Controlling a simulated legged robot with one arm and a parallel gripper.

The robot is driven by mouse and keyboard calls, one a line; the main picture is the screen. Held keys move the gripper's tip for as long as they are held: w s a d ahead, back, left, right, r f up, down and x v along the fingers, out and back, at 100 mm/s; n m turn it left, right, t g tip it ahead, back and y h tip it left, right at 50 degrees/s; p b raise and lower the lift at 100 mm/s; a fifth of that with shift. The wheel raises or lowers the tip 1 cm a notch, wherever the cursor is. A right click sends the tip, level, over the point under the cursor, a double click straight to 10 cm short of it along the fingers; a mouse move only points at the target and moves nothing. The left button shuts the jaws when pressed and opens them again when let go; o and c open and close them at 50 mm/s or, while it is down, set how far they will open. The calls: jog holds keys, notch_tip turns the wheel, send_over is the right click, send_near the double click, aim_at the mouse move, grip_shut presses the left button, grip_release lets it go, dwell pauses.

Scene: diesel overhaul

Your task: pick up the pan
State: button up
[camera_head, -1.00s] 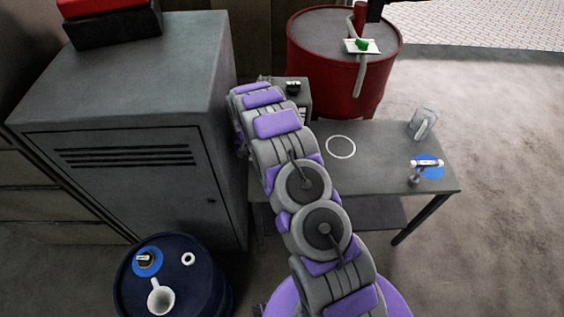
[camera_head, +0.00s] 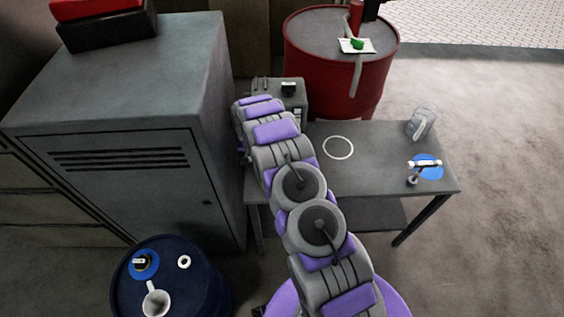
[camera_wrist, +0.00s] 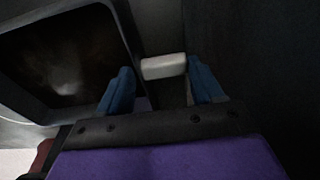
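In the wrist view, a dark, square-cornered pan (camera_wrist: 65,65) with a grey rim fills the upper left. A pale grey block (camera_wrist: 163,67), which looks like its handle, lies between my blue fingertips. My gripper (camera_wrist: 163,80) is open; the fingers stand on either side of this block, with a small gap visible at the left finger. I cannot tell whether the right finger touches it. In the head view, my arm hides the gripper and the pan, at the left end of the grey table (camera_head: 385,150).
A grey box-like device (camera_head: 290,100) stands behind my arm. The table carries a white ring mark (camera_head: 338,147), a clear jug (camera_head: 421,121) and a blue disc (camera_head: 430,172). A grey cabinet (camera_head: 130,170) stands close left, a red barrel (camera_head: 340,70) behind, a blue barrel (camera_head: 205,280) front left.

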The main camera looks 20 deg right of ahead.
jog(key=shift+d, duration=0.2)
jog(key=shift+c, duration=1.4)
jog(key=shift+a, duration=0.65)
jog(key=c, duration=0.4)
jog(key=shift+a, duration=0.15)
jog(key=c, duration=0.3)
jog(key=shift+d, duration=0.5)
jog(key=shift+c, duration=0.2)
jog(key=shift+s+d+r, duration=0.1)
jog(key=shift+d+r, duration=0.05)
jog(key=shift+r, duration=0.2)
jog(key=r, duration=0.2)
jog(key=r+p, duration=0.1)
jog(key=r, duration=0.4)
jog(key=shift+a, duration=0.4)
jog(key=s+d, duration=0.3)
jog(key=s, duration=0.6)
jog(key=s+d+p, duration=0.1)
jog(key=s+d, duration=0.3)
jog(key=s, duration=0.5)
jog(key=shift+s+d+f+p, duration=0.15)
jog(key=shift+d+f+p, duration=0.1)
jog(key=shift+f+p, duration=0.05)
